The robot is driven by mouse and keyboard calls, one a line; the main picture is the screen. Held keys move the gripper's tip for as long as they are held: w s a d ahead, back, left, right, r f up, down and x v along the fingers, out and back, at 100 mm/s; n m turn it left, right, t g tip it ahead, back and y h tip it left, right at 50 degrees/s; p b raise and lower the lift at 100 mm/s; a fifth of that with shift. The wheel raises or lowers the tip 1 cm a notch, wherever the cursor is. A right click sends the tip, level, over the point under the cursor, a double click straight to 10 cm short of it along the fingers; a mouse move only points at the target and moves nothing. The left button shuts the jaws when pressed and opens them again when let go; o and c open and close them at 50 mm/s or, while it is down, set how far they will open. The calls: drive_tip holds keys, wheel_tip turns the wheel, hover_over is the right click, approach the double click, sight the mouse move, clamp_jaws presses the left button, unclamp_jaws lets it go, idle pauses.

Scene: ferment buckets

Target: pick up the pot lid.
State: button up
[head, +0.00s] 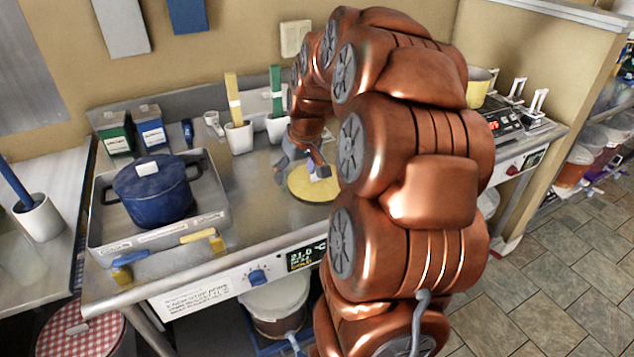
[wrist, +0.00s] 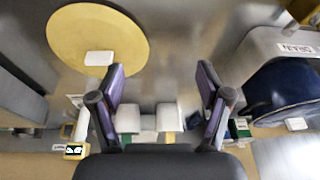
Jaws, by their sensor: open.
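The pot lid looks to be a flat round yellow disc (head: 312,184) with a small white block on top, lying on the steel counter. In the wrist view the yellow lid (wrist: 97,28) is at the upper left, off to the side of the fingers and not between them. My gripper (head: 300,170) is open and empty, low over the counter by the lid's far side; my arm hides part of the lid. In the wrist view both fingers of my gripper (wrist: 160,82) are spread apart. I cannot tell its exact height.
A blue pot (head: 152,195) with a white tag on top stands in a grey tray (head: 212,198) at left. Two white holders (head: 239,138) with yellow and green handles stand behind. A yellow pot (head: 479,88) is at right. Bare counter lies between tray and lid.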

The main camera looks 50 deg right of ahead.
drive_tip(key=m+h, duration=0.1)
hover_over(304, 185)
drive_tip(key=s+d, duration=0.4)
drive_tip(key=f, duration=0.1)
drive_tip(key=shift+t, duration=0.4)
drive_tip(key=shift+a+p+x, duration=0.15)
drive_tip(key=shift+p+x, duration=0.6)
drive_tip(key=shift+x, duration=1.15)
drive_tip(key=shift+a+p+x, duration=0.1)
drive_tip(key=shift+p+x, duration=0.6)
drive_tip(key=shift+x, duration=1.2)
drive_tip(key=shift+f, duration=0.1)
drive_tip(key=shift+s, duration=0.1)
drive_tip(key=c, duration=1.3)
